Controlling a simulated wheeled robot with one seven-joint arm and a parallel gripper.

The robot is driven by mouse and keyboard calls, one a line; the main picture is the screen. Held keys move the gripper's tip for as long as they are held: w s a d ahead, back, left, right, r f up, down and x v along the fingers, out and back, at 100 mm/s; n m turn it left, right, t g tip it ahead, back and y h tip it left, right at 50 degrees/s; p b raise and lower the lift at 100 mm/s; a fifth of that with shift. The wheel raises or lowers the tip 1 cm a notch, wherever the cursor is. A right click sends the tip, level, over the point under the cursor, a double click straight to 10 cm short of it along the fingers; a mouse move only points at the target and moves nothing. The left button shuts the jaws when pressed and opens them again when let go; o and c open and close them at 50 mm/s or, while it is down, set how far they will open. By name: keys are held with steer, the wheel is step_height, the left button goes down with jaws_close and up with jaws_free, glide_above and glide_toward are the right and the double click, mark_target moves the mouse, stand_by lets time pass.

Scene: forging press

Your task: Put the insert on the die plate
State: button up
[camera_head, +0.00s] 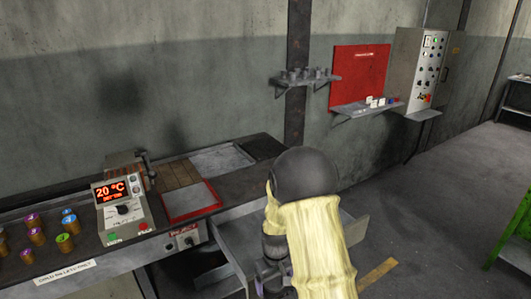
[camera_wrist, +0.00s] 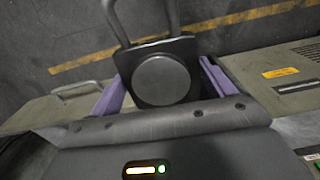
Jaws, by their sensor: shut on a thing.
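In the wrist view, my gripper (camera_wrist: 162,72) has purple fingers on both sides of a dark square block with a raised grey round face and a loop handle, which I take to be the insert (camera_wrist: 162,80). The fingers are shut on it, and the handle points toward the top of the picture. In the head view, my gripper (camera_head: 271,272) is low and mostly hidden by my arm, beside an open drawer; the insert cannot be made out there. I cannot identify the die plate in either view.
The bench holds a 20 °C temperature unit (camera_head: 122,207), a red-edged tray (camera_head: 191,201) and several coloured-top cylinders (camera_head: 64,242). An open drawer (camera_head: 235,245) juts out near my arm. A wall shelf (camera_head: 305,80), red board (camera_head: 359,73) and control cabinet (camera_head: 421,72) stand behind.

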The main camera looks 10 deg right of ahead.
mark_target(282, 290)
steer(key=d+f+m+b, duration=0.1)
steer(key=d+f, duration=0.2)
steer(key=f, duration=0.4)
steer(key=d+f+m+b, duration=0.2)
steer(key=d+f, duration=0.1)
steer(key=f, duration=0.5)
steer(key=shift+w, duration=0.2)
steer(key=shift+f, duration=0.1)
